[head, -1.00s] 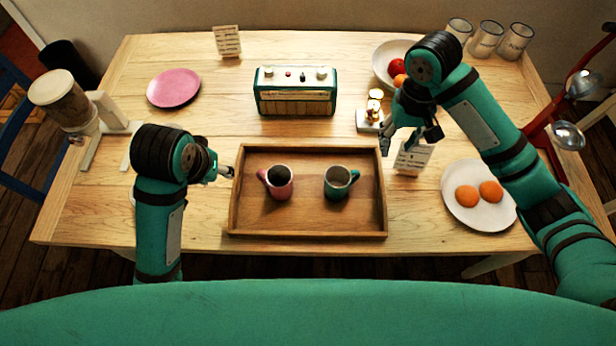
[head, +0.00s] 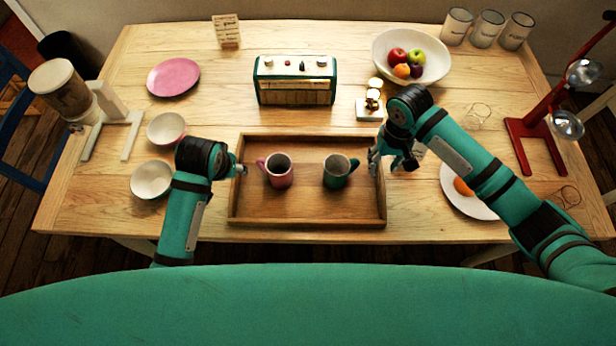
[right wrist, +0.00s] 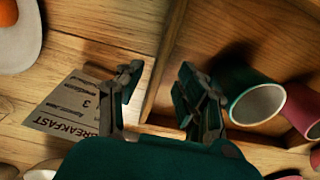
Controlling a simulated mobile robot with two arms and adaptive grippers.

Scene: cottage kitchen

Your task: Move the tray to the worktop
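The wooden tray (head: 307,222) lies on the table, holding a pink mug (head: 279,175) and a teal mug (head: 335,172). My right gripper (head: 392,163) is at the tray's right wall. In the right wrist view its fingers (right wrist: 158,90) are spread, one on each side of the tray wall (right wrist: 165,62), with gaps showing. The teal mug (right wrist: 257,103) is close to the inner finger there. My left gripper (head: 240,170) is at the tray's left wall. Its fingers are small and partly hidden, so its opening and any contact are unclear. I cannot identify a separate worktop.
A radio (head: 296,80) and a small scale-like item (head: 371,105) stand behind the tray. Bowls (head: 152,180) are at left, a plate with oranges (head: 452,192) at right. A card (right wrist: 75,107) lies beside the right gripper. A red stand (head: 530,140) is farther right.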

